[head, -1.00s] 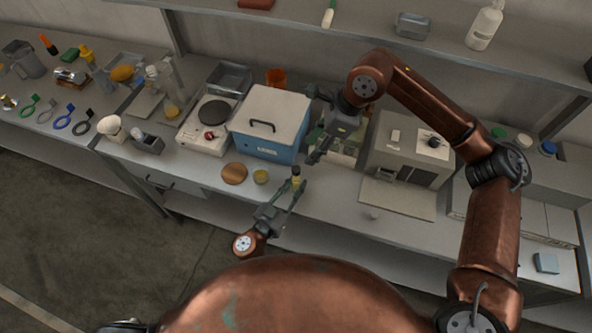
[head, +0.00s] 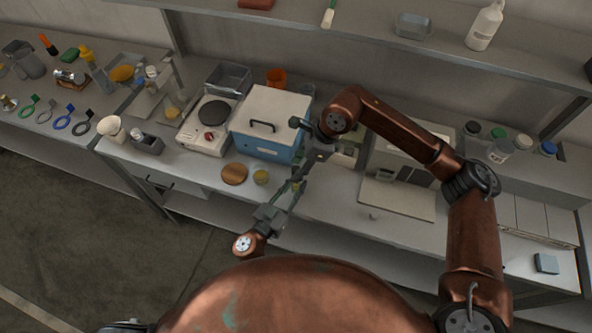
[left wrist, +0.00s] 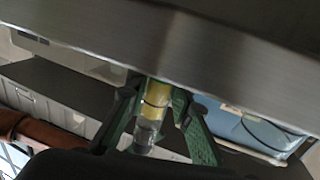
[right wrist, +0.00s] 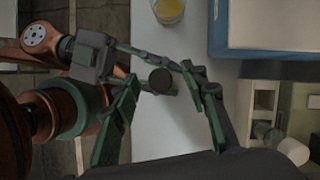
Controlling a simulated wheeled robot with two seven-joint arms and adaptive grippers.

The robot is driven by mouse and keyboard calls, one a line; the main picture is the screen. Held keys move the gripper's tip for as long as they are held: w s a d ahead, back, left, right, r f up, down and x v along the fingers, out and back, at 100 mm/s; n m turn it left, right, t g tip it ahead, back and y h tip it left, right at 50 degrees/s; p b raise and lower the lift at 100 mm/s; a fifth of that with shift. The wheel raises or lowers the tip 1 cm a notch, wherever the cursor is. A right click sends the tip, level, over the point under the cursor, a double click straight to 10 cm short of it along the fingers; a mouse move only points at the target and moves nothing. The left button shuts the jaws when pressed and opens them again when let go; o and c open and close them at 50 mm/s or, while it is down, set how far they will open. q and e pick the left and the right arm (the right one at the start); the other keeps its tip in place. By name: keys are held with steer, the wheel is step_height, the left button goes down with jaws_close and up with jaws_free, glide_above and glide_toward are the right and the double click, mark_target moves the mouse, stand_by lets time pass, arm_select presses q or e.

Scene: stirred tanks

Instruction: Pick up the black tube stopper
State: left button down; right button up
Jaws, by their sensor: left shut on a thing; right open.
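The black tube stopper (right wrist: 160,81) shows in the right wrist view as a dark round top, seen from above. It sits between the spread fingers of my open right gripper (right wrist: 163,84), apart from both as far as I can see. My left gripper (left wrist: 157,103) is shut on a clear tube (left wrist: 157,95) with yellow contents, held in front of the bench. In the left wrist view the stopper does not show clearly. In the head view my right gripper (head: 298,155) is close above my left gripper (head: 289,190), and the tube is mostly hidden.
A blue box with a white lid (head: 271,113) stands just behind the grippers. A small yellow cup (head: 261,177) and a round wooden disc (head: 234,174) lie near the bench front. A grey instrument (head: 400,160) stands to the right, with a pale board (head: 398,198) before it.

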steer(key=c, duration=0.8)
steer(key=shift+c, duration=0.2)
steer(key=shift+r, duration=0.1)
step_height(320, 180, up, 10)
stand_by(0.4)
arm_select(q)
steer(key=c, duration=1.6)
jaws_free()
arm_select(e)
step_height(320, 180, up, 5)
steer(key=shift+f, duration=0.1)
arm_select(q)
steer(key=shift+s, duration=0.1)
